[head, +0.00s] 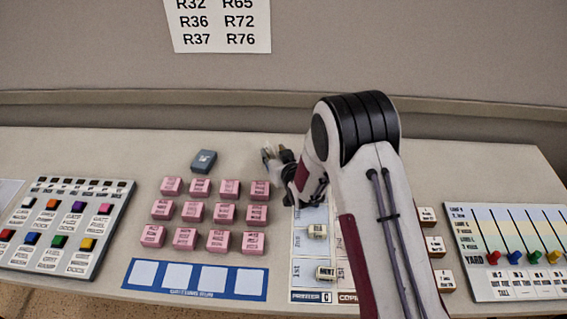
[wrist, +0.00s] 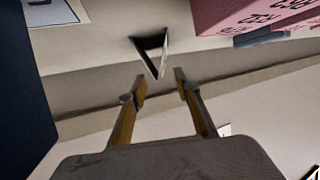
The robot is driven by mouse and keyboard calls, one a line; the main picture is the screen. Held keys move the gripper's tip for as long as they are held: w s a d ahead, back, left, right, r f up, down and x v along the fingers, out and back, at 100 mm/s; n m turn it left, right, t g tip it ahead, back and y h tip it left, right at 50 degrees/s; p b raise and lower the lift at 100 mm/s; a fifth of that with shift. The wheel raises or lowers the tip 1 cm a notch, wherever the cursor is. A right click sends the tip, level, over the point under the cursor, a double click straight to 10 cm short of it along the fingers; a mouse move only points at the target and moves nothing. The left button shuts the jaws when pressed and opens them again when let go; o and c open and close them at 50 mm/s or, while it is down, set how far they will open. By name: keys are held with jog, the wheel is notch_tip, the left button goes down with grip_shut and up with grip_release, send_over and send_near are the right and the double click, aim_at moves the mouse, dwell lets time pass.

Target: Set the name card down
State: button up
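A small tent-shaped card (wrist: 161,66), likely the name card, shows in the wrist view with a dark triangular opening. It appears just beyond my fingertips, with no finger clearly touching it. My gripper (wrist: 160,84) has its two fingers apart, with a clear gap between them. In the head view my gripper (head: 276,158) is low over the back of the desk, right of the grey-blue block (head: 204,161) and behind the pink blocks (head: 221,212). I cannot make out the card there; the arm and gripper cover part of that area.
A button panel (head: 67,236) lies on the left, and a blue strip with white squares (head: 194,279) at the front. My arm covers part of a printed chart (head: 311,250). A board with coloured pegs (head: 512,231) is on the right. The wall stands behind the desk.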

jog(key=v, duration=0.9)
jog(key=shift+s+d, duration=0.15)
jog(key=shift+s, duration=0.05)
jog(key=shift+r, duration=0.1)
dwell(0.7)
jog(key=s+d+r+m+g+h, duration=0.1)
jog(key=s+d+r+g+h, duration=0.1)
jog(key=s+d+r, duration=0.5)
jog(key=s+d+r+m+g+h, duration=0.1)
jog(key=s+d+r+h, duration=0.1)
jog(key=s+d+r, duration=0.6)
jog(key=s+d+r+m+g, duration=0.1)
jog(key=s+d+r+g, duration=0.1)
jog(key=s, duration=0.9)
jog(key=s+d+r+m+g+h, duration=0.1)
jog(key=s+d+r+g, duration=0.1)
jog(key=s, duration=1)
jog(key=shift+s+d+r, duration=0.2)
jog(key=shift+d+r, duration=0.65)
jog(key=shift+r, duration=0.15)
dwell(1.3)
